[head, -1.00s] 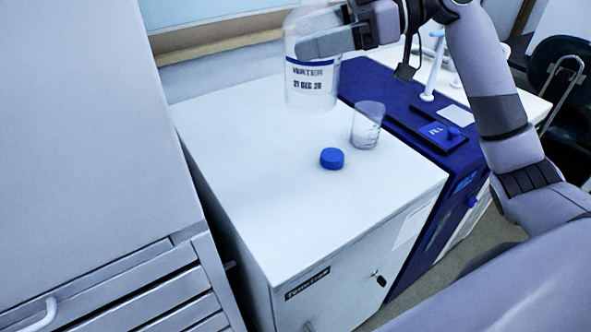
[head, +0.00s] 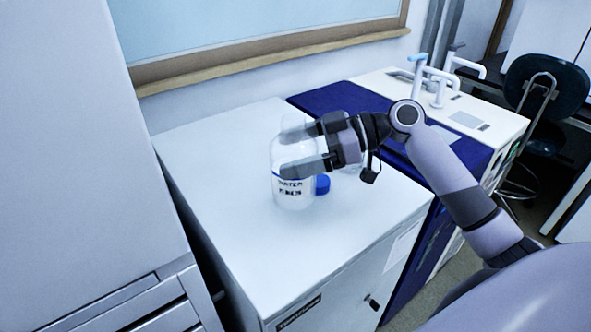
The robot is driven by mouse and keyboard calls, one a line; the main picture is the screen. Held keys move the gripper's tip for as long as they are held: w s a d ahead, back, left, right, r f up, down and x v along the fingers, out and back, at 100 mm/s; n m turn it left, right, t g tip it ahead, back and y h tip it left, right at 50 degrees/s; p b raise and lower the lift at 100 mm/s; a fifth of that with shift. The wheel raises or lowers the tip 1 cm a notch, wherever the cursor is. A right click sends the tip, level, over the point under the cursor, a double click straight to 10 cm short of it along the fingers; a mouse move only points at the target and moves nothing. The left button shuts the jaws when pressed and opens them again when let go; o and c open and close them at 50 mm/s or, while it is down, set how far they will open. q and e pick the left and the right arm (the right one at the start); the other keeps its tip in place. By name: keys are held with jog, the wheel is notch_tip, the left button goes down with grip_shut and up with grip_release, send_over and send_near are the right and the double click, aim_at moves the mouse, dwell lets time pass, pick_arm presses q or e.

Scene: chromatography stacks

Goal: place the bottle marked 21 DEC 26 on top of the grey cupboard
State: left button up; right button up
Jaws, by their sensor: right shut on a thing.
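The clear bottle (head: 293,195) has a label reading WATER with a date line below, now too small to read surely. It is upright at the grey cupboard's white top (head: 225,195). I cannot tell whether its base touches the top. My right gripper (head: 298,150) is shut on the bottle's upper part, with one finger across its front. My left gripper is not in view.
A blue cap (head: 322,184) lies on the cupboard top just right of the bottle. A clear beaker (head: 352,168) is mostly hidden behind my right gripper. A dark blue unit (head: 330,98) adjoins on the right. A tall grey cabinet (head: 70,150) stands at left. The top's front is clear.

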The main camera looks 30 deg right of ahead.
notch_tip(320, 180, down, 4)
jog(key=shift+f, duration=0.1)
dwell(0.4)
jog(key=shift+f, duration=0.15)
jog(key=o, duration=1.3)
jog(key=shift+f, duration=0.1)
jog(key=shift+o, duration=0.2)
